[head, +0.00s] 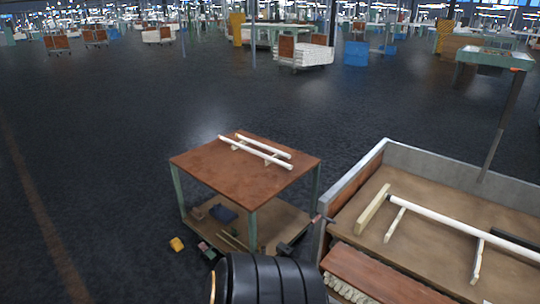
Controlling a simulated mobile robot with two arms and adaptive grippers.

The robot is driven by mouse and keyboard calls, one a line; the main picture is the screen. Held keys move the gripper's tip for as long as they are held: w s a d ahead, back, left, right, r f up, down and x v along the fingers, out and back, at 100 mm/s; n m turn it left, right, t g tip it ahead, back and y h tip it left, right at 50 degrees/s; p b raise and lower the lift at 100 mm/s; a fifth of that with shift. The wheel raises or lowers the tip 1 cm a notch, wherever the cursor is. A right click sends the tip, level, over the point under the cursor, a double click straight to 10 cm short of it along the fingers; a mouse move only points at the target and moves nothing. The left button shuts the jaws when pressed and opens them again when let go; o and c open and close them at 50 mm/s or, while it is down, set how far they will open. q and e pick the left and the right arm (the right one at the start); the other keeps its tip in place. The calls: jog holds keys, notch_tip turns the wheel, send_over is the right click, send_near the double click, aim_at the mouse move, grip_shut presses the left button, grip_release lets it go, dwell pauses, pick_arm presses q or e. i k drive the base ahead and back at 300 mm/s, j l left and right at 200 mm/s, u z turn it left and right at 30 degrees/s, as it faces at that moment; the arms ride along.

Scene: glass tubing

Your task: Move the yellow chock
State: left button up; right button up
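A small yellow block, which looks like the yellow chock (177,244), lies on the dark floor. It is just left of the front left part of a small brown-topped table (205,163) and apart from its legs. Nothing is touching it that I can see. I cannot make out either of my grippers in the head view.
The table carries glass tubes (262,152) on top and small dark items on its lower shelf (278,224). Small dark objects (207,250) are close right of the chock. A large walled bench (355,195) with a long tube stands at right. Floor to the left is clear.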

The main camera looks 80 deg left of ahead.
aim_at(176, 244)
jog(key=u, duration=3.6)
jog(key=i+j, duration=0.2)
jog(key=i, duration=0.3)
jog(key=i+j+z, duration=0.15)
jog(key=i, duration=0.35)
jog(key=i+j, duration=0.35)
jog(key=i, duration=0.15)
jog(key=i+z, duration=0.05)
